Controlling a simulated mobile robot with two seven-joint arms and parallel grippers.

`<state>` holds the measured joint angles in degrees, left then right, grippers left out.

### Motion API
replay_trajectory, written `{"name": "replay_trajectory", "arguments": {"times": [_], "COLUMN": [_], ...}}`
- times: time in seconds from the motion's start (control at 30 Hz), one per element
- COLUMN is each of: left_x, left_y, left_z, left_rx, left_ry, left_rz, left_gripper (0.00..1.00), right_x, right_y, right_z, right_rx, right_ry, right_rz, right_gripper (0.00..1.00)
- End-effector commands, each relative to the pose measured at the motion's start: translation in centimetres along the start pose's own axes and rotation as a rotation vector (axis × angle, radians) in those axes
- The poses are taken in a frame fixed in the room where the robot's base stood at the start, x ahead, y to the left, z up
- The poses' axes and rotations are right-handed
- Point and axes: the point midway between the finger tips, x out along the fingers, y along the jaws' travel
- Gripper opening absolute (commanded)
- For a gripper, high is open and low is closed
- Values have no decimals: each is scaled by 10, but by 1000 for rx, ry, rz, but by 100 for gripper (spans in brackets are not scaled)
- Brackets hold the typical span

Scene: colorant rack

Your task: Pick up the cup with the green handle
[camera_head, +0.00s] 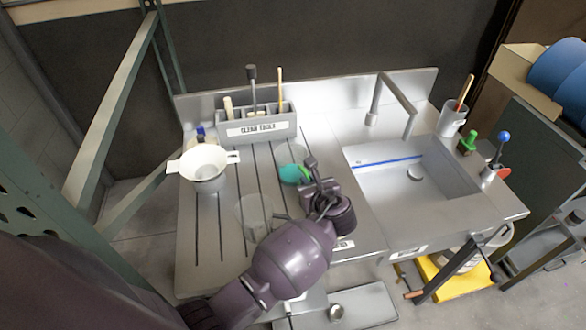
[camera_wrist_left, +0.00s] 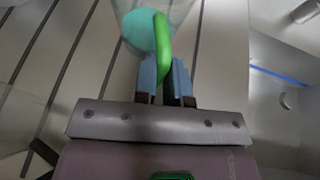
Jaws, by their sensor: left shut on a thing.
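The cup (camera_wrist_left: 138,28) is clear, with teal in its lower part, and shows at the top of the left wrist view. Its green handle (camera_wrist_left: 162,40) reaches down between the two blue-grey fingers of my left gripper (camera_wrist_left: 166,82), which is shut on it. In the head view the cup (camera_head: 290,174) stands out as a teal patch over the grooved drainboard, just left of my left gripper (camera_head: 309,172). My gripper and wrist hide part of it there. I cannot tell whether the cup touches the board. My right gripper is not in view.
A second clear vessel (camera_head: 254,214) stands on the drainboard (camera_head: 207,240) near my left arm. A white strainer-like bowl (camera_head: 205,165) is at the left. A grey tool rack (camera_head: 262,127) stands behind. The sink (camera_head: 440,185) is to the right.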

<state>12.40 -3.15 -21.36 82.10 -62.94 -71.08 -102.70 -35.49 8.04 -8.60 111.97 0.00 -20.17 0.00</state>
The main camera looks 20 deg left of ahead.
Motion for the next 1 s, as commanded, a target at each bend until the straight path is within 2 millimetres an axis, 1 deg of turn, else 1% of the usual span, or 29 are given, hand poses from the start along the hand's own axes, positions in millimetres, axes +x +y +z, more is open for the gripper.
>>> {"name": "replay_trajectory", "arguments": {"times": [0.37,0.57,0.77,1.0], "left_x": [-1,-4,-9,-19], "left_y": [0,0,-1,-1], "left_z": [3,10,23,47], "left_rx": [-1,-2,-3,-3], "left_ry": [-2,-1,-2,-3], "left_rz": [-1,0,-2,-2], "left_gripper": [0,0,0,0], "right_x": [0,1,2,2], "right_y": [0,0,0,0], "right_z": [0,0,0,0], "right_rx": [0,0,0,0], "right_ry": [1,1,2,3], "right_rz": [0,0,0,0], "right_gripper": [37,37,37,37]}}
